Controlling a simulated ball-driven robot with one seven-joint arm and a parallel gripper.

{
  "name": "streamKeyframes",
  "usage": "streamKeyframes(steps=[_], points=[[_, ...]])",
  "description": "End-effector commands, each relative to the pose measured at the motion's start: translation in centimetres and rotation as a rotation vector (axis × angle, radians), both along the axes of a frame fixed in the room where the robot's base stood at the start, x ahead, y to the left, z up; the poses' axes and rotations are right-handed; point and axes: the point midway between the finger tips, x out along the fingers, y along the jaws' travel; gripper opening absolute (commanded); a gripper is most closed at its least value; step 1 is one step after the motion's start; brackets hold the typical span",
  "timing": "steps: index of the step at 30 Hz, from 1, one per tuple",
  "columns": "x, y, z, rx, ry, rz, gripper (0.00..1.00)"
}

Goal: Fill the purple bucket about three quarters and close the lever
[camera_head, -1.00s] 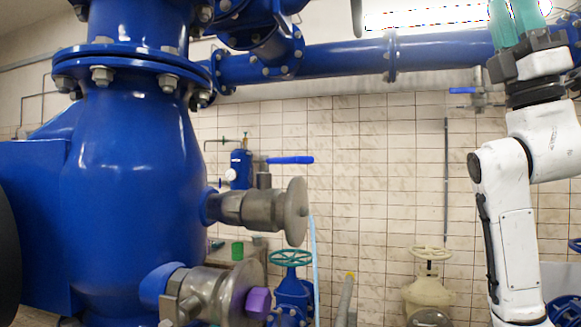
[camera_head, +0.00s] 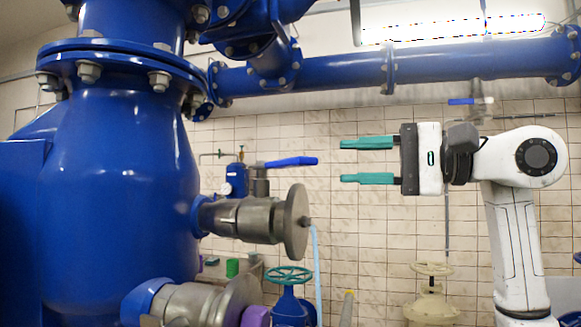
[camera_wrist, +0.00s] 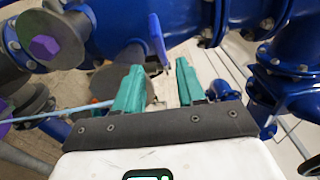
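The blue lever (camera_head: 292,161) sits on top of a steel valve (camera_head: 243,219) and points right, roughly along the outlet. A light blue stream (camera_head: 315,262) falls from the outlet's round flange. My gripper (camera_head: 345,161) is open and empty, pointing left, with its teal fingers to the right of the lever tip and apart from it. In the wrist view, the lever (camera_wrist: 158,38) shows beyond and between the open fingers. The stream (camera_wrist: 60,117) runs to the left edge there, near a sliver of purple (camera_wrist: 4,130) that may be the bucket. The bucket's fill level is not visible.
A big blue pump body (camera_head: 115,190) fills the left. A lower steel fitting carries a purple plug (camera_head: 257,317). A green handwheel (camera_head: 288,275) and a cream valve (camera_head: 432,300) stand below. A blue pipe (camera_head: 430,65) crosses above; the tiled wall is behind.

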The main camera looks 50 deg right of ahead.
Motion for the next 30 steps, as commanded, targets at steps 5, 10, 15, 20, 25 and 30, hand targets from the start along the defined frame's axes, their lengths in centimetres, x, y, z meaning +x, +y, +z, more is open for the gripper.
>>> streamKeyframes(steps=[5,10,15,20,25,30], points=[[1.6,0.3,0.0,-0.003,0.006,-0.006,0.39],[4.5,1.2,0.1,-0.002,0.006,-0.003,0.39],[7.3,2.1,0.1,-0.001,0.005,-0.003,0.39],[9.3,2.7,0.1,-0.001,0.004,-0.003,0.39],[10.2,2.9,0.0,-0.001,0.004,-0.005,0.39],[10.4,2.9,-0.1,-0.002,0.004,-0.006,0.39]])
